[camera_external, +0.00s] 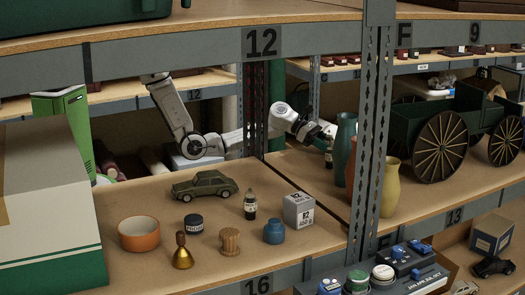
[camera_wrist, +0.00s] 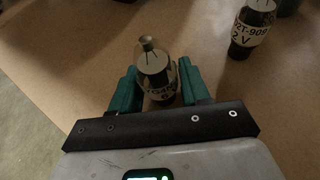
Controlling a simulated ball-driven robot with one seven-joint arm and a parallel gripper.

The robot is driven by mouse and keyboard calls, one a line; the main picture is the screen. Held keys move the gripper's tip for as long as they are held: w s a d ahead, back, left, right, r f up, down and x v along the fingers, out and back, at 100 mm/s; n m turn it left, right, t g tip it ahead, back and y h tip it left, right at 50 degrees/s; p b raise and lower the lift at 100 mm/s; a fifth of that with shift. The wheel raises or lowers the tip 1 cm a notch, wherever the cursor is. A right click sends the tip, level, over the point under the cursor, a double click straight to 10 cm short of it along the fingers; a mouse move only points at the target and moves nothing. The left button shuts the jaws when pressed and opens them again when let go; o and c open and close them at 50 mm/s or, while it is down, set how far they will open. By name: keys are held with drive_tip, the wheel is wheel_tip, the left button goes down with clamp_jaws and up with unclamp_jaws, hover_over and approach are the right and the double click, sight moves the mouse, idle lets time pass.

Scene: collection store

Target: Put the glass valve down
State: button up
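The glass valve (camera_wrist: 154,66), with a clear rounded top, dark insides and a pale printed label, is between the green fingers of my gripper (camera_wrist: 156,88) in the wrist view. The fingers appear closed against its sides, and it looks upright. In the external view my gripper (camera_external: 326,140) is at the back of the shelf, left of the vases, with the dark valve (camera_external: 329,158) below it. I cannot tell whether its base touches the board. A second labelled valve (camera_wrist: 252,30) stands apart at the wrist view's upper right. A similar valve (camera_external: 250,206) stands mid-shelf in the external view.
Green, red and yellow vases (camera_external: 391,188) and a metal post (camera_external: 372,130) are right of my gripper. A toy car (camera_external: 204,185), white box (camera_external: 298,210), blue jar (camera_external: 274,231) and orange bowl (camera_external: 139,234) stand nearer. Bare board (camera_external: 290,172) lies left of the held valve.

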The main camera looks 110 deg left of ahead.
drive_tip(key=o, duration=0.4)
drive_tip(key=shift+c, duration=0.2)
drive_tip(key=shift+r, duration=0.15)
drive_tip(key=p+v, duration=0.2)
drive_tip(key=v, duration=1)
drive_tip(key=shift+p, duration=0.4)
